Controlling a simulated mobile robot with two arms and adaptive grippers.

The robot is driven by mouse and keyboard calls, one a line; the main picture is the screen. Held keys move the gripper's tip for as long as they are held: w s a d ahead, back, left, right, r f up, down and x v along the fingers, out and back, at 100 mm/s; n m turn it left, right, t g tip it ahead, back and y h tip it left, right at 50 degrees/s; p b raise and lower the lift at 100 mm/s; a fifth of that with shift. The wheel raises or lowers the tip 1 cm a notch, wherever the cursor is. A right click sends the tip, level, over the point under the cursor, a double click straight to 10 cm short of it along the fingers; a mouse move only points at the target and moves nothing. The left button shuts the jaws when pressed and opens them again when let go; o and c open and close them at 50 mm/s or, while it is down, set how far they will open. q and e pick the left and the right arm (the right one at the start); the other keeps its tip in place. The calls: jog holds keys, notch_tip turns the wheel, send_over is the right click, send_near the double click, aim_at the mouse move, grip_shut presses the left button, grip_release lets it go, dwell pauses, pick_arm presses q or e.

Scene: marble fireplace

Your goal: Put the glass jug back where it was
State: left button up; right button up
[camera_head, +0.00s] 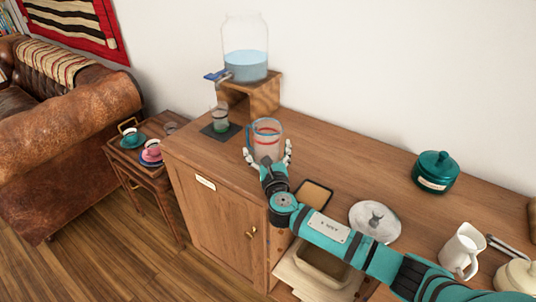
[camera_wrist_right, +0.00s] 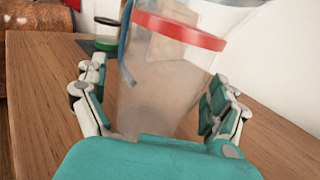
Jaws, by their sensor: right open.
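The glass jug (camera_head: 266,138) stands upright on the wooden cabinet top, clear with a red band and a blue handle on its left side. In the right wrist view the jug (camera_wrist_right: 160,100) fills the middle, its top cut off by the frame. My right gripper (camera_head: 268,151) is open, with fingers on both sides of the jug's lower part. My left gripper is not in view.
A water dispenser (camera_head: 245,65) stands on a wooden stand (camera_head: 262,98) behind the jug. A small glass (camera_head: 220,120) sits on a dark mat (camera_head: 212,134) under its tap. A teal lidded pot (camera_head: 435,173), a white plate (camera_head: 362,225) and a white pitcher (camera_head: 462,252) stand to the right.

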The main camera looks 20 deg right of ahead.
jog(key=s, duration=0.4)
jog(key=s+a, duration=0.1)
jog(key=s, duration=0.7)
jog(key=shift+a, duration=0.3)
